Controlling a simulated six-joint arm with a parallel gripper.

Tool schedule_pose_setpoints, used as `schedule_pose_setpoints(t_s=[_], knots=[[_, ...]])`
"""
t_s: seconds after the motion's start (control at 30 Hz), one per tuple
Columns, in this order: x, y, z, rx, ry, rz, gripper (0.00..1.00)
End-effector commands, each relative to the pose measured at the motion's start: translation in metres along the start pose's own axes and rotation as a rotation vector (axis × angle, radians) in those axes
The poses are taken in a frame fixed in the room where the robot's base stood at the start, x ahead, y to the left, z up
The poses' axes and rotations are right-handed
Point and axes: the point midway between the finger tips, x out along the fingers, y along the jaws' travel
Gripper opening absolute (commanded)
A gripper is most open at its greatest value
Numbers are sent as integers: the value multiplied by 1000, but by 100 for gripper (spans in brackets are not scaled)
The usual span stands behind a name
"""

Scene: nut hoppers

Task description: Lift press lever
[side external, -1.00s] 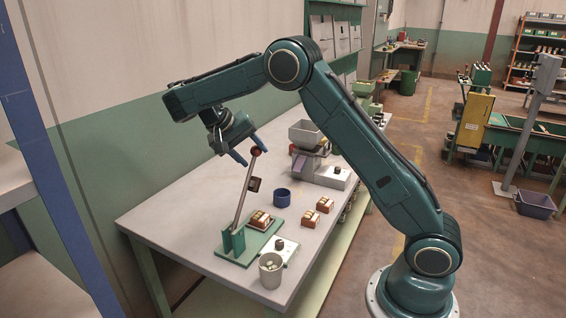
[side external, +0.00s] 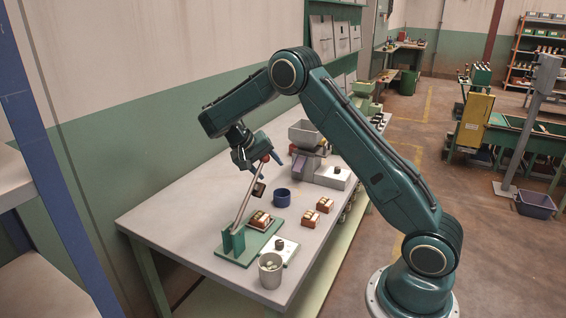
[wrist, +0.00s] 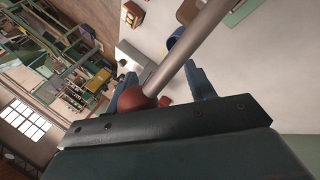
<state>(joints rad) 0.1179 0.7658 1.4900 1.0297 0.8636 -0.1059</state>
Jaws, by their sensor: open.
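The press lever (side external: 243,206) is a grey rod rising from a green post (side external: 233,241) on a green base plate, leaning right at the top. It ends in a red knob (side external: 265,158), and a dark block (side external: 258,189) hangs partway along it. My gripper (side external: 267,163) is open around the lever's top end. In the wrist view, the knob (wrist: 134,99) lies close to the palm and the rod (wrist: 187,50) runs between my open fingers (wrist: 164,84), with gaps visible. A brown block (side external: 260,219) with pale marks sits on the plate under the lever.
A blue cup (side external: 282,196) stands right of the lever. Two brown blocks (side external: 309,218) (side external: 324,205) lie on the table, with a grey cup (side external: 270,268) at the front and a hopper machine (side external: 305,134) behind. The table's left part (side external: 180,215) is clear.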

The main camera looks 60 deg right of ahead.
Motion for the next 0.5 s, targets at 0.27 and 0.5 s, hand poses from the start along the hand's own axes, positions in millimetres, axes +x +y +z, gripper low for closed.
schedule_pose_setpoints(t_s=[0.27,0.5], knots=[[37,-15,0,-23,-43,-38,49],[56,-25,1,-56,-113,-115,49]])
